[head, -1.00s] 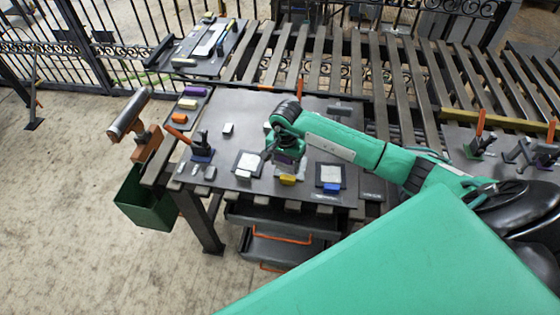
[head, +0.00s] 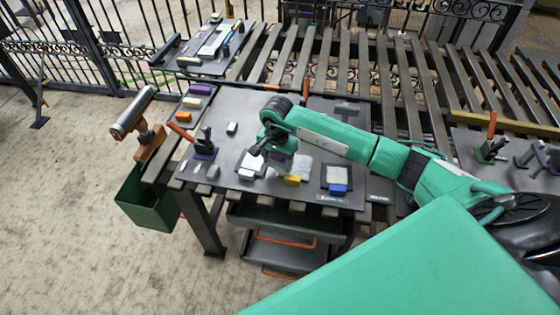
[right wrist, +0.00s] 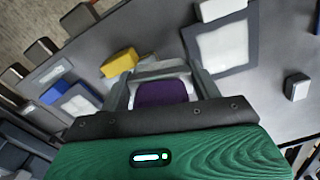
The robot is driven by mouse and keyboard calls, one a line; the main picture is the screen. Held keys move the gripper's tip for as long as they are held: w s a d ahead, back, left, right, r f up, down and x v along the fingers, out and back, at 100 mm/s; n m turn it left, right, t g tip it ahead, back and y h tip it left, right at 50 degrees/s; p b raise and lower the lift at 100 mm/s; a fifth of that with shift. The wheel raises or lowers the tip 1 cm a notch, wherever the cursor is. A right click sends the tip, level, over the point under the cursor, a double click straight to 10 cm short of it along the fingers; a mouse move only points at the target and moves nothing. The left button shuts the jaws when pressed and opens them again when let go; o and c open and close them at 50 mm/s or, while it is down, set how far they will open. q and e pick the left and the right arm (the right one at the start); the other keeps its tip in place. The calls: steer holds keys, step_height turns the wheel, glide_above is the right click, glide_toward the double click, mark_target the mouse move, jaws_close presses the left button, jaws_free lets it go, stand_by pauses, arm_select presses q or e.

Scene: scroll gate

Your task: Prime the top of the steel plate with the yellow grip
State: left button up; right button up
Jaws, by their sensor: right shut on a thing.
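My right gripper (head: 270,148) is shut on a purple block (right wrist: 162,92), held between its fingers over the table. The purple block also shows in the head view (head: 277,157), partly hidden by the gripper. A yellow block (head: 292,180) sits at the near edge of a pale middle plate (head: 303,165); it also shows in the right wrist view (right wrist: 120,62). A dark-framed pale plate (head: 253,163) with a white block (head: 246,174) lies to the left. Another framed plate (head: 338,174) with a blue block (head: 338,189) lies to the right. I cannot tell which plate is steel. My left gripper is not in view.
A rack at the table's left holds purple (head: 201,90), yellow (head: 192,102) and orange (head: 183,117) blocks. A green bin (head: 148,203) hangs at the left. A small grey block (head: 232,128) lies on the table.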

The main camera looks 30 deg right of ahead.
steer(key=shift+a, duration=0.1)
steer(key=shift+w+r+p, duration=0.1)
steer(key=shift+r+p, duration=0.3)
steer(key=shift+r, duration=0.3)
steer(key=shift+r+p, duration=0.9)
steer(key=shift+r, duration=1.35)
steer(key=shift+r, duration=0.1)
steer(key=shift+r+p, duration=0.6)
steer(key=shift+r, duration=0.8)
